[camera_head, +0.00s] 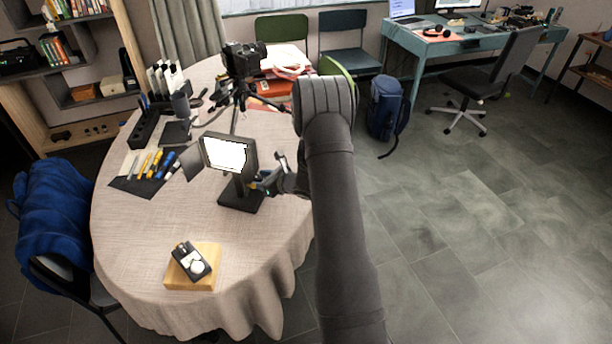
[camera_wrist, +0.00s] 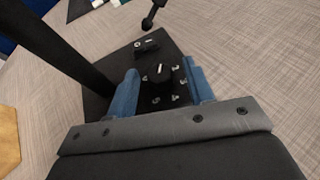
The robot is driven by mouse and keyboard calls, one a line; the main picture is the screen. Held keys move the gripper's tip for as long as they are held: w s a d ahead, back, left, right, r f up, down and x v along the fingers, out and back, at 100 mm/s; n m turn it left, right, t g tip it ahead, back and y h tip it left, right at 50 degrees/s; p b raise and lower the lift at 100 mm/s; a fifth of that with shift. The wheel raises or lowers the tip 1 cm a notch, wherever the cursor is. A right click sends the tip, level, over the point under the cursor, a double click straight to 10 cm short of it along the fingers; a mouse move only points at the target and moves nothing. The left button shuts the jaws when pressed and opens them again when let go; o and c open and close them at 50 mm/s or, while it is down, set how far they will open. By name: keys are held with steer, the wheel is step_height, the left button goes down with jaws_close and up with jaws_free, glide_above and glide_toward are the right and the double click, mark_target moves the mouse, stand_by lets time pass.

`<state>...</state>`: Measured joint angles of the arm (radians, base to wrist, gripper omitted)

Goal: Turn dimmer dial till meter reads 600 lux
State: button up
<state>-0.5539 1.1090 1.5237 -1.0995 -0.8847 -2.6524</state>
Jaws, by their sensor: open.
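The lamp with a bright lit panel (camera_head: 226,153) stands on a dark base (camera_head: 241,197) on the table. In the wrist view, its base plate (camera_wrist: 97,104) carries the black dimmer dial (camera_wrist: 158,73), which has a white mark on top. My gripper (camera_head: 262,183) is beside the lamp post in the head view. In the wrist view, the blue fingers of my gripper (camera_wrist: 163,88) are open, one on each side of the dial. I cannot tell whether they touch it. The light meter (camera_head: 191,261) lies on a wooden block (camera_head: 207,279) near the table's front; its reading is too small to read.
The lamp post (camera_wrist: 62,45) rises close to the left of my gripper. A camera on a tripod (camera_head: 243,65) stands behind the lamp. Pens on a dark mat (camera_head: 148,166) lie to the left. The tablecloth (camera_head: 130,235) is bare between mat and meter.

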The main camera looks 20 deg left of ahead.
steer(key=n+g, duration=0.3)
steer(key=shift+w, duration=0.25)
steer(key=v, duration=1.7)
steer(key=shift+d, duration=0.2)
steer(key=shift+w, duration=0.15)
